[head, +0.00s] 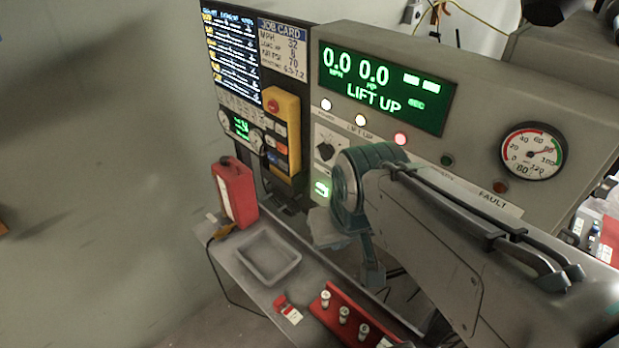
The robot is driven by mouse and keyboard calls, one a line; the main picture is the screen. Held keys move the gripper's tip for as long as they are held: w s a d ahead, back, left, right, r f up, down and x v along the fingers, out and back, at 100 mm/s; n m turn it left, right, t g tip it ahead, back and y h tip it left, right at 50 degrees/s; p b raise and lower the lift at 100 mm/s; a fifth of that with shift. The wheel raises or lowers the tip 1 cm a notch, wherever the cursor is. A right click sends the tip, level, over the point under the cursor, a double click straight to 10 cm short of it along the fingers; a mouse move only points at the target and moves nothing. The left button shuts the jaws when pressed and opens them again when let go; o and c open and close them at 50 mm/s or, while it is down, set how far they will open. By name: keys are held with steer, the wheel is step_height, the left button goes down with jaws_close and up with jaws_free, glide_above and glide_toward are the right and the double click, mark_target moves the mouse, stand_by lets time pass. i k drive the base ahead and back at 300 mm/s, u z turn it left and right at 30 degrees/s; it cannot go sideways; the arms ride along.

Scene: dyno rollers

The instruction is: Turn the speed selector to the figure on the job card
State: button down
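The job card (282,45) is on the panel at upper left, with MPH 32 on its top line; its smaller print is hard to read. A dark selector knob (325,151) sits on a pale plate on the console front, just left of my wrist; I cannot read its setting. A small green readout (322,188) glows below it. The green display (385,85) reads 0.0 MPH, 0.0 and LIFT UP. My gripper (345,245) hangs below my wrist, below the knob and apart from it in the picture. Its fingers are partly hidden and their opening is unclear.
A shelf (215,254) below holds a grey tray (268,258), a red box (235,190) and a red rack (338,318) with small cylinders. A yellow pendant (284,135) hangs left of the knob. A round gauge (533,150) is at right.

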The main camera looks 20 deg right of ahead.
mark_target(326, 152)
steer(key=k, duration=1)
steer(key=u, duration=1.25)
steer(key=i, duration=1.15)
steer(key=z, duration=2.05)
